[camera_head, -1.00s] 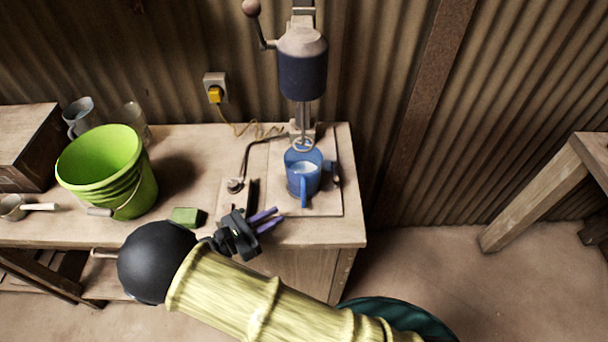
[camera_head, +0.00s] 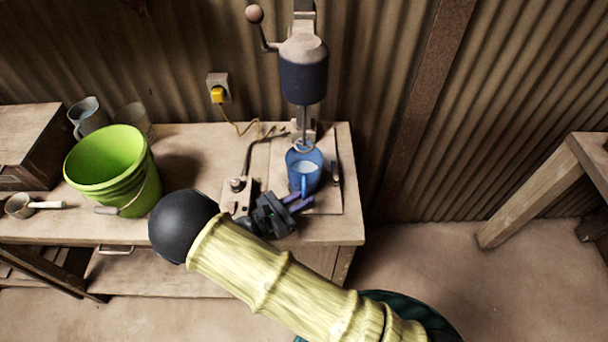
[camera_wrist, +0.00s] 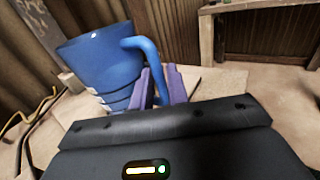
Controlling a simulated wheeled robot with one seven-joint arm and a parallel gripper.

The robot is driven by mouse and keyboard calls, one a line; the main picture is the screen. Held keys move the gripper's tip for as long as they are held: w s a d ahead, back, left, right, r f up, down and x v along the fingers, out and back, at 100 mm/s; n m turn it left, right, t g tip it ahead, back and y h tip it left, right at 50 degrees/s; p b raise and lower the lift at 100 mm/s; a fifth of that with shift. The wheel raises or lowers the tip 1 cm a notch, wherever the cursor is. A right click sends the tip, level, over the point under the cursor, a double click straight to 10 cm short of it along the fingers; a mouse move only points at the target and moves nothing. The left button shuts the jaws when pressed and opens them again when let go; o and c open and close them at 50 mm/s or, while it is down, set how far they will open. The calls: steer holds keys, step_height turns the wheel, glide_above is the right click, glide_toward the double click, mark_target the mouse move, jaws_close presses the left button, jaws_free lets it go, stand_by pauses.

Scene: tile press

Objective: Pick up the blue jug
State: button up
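My gripper (camera_head: 299,203) is at the handle, low in front of the jug. In the wrist view the jug (camera_wrist: 100,62) fills the upper left. Its handle (camera_wrist: 142,46) curves down between the two purple fingers of my gripper (camera_wrist: 160,82), which are apart. Whether they touch the handle is hard to tell. The lower end of the handle is partly hidden by the fingers.
The press (camera_head: 303,75) hangs right above the jug, its ring close to the rim. A green bucket (camera_head: 112,170), a grey jug (camera_head: 88,116) and a small pan (camera_head: 20,205) stand to the left.

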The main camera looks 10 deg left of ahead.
steer(key=x, duration=0.2)
steer(key=shift+w+d, duration=0.2)
steer(key=shift+w, duration=0.1)
steer(key=shift+c, duration=0.5)
jaws_close()
